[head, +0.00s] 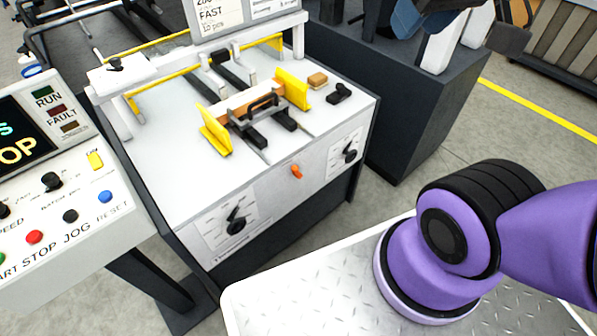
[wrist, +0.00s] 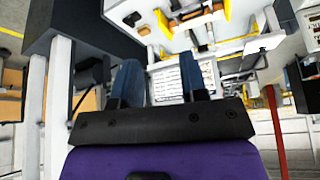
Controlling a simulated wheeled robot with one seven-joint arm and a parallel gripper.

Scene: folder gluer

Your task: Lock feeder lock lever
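The feeder is a white-topped machine (head: 185,190) left of centre in the head view. A small orange lever (head: 296,172) sticks out of its front face, between two black dial knobs (head: 237,222) and (head: 350,153). A black lever-like part (head: 340,93) lies on its top at the right. No label shows which is the lock lever. In the wrist view my gripper (wrist: 160,65) has two dark blue fingers apart with nothing between them. It is clear of any lever there. I cannot make out the orange lever surely in the wrist view.
A control panel (head: 60,210) with buttons stands left of the feeder. A dark cabinet (head: 400,105) with white posts is to its right. Yellow guides (head: 291,88) and a wooden-coloured piece rise from the feeder top. Open floor (head: 500,125) lies at the right.

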